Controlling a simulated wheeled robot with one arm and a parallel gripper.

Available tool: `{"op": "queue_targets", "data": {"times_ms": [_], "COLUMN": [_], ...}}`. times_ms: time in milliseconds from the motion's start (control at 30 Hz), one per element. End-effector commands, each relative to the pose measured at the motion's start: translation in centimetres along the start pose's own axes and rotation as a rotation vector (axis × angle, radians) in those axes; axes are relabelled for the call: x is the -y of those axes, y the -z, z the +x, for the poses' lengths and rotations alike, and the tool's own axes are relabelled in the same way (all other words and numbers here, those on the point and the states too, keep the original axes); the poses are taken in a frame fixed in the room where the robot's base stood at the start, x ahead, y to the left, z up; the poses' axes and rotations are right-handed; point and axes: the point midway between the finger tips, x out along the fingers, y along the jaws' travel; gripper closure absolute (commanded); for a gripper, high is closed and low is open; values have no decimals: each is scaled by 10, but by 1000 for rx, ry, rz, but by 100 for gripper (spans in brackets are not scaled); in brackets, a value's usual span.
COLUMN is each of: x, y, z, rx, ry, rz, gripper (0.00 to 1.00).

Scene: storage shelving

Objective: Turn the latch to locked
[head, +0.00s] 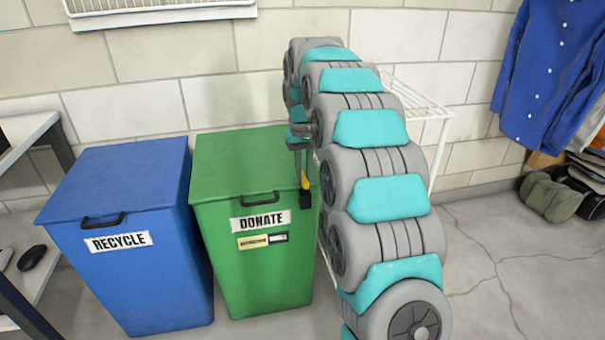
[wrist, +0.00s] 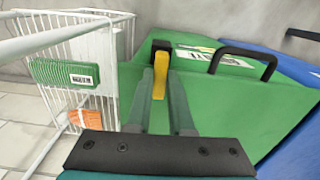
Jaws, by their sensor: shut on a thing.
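The latch is a yellow lever with a black end (head: 305,182), at the right front edge of the green DONATE bin (head: 238,160). In the wrist view the yellow latch lever (wrist: 160,76) sits between the fingers of my gripper (wrist: 161,92), and the gripper is shut on it. The black end of the latch lies just beyond the fingertips. In the head view my gripper (head: 299,140) shows only partly at the bin's right edge, beside my arm. The bin's lid is down, with a black handle (wrist: 243,60) at its front.
A blue RECYCLE bin (head: 125,240) stands left of the green bin. A white wire rack (wrist: 85,60) with a green label stands close on the other side. A blue shirt (head: 550,70) and bags (head: 550,195) are at the far right. Open floor lies at right.

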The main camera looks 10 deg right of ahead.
Motion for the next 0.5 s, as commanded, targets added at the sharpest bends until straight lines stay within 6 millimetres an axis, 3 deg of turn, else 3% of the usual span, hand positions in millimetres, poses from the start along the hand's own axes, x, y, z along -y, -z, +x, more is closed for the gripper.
{"op": "queue_targets", "data": {"times_ms": [500], "x": [-1], "y": [1], "z": [-1], "rx": [-3], "ry": [0], "rz": [59], "gripper": [100]}}
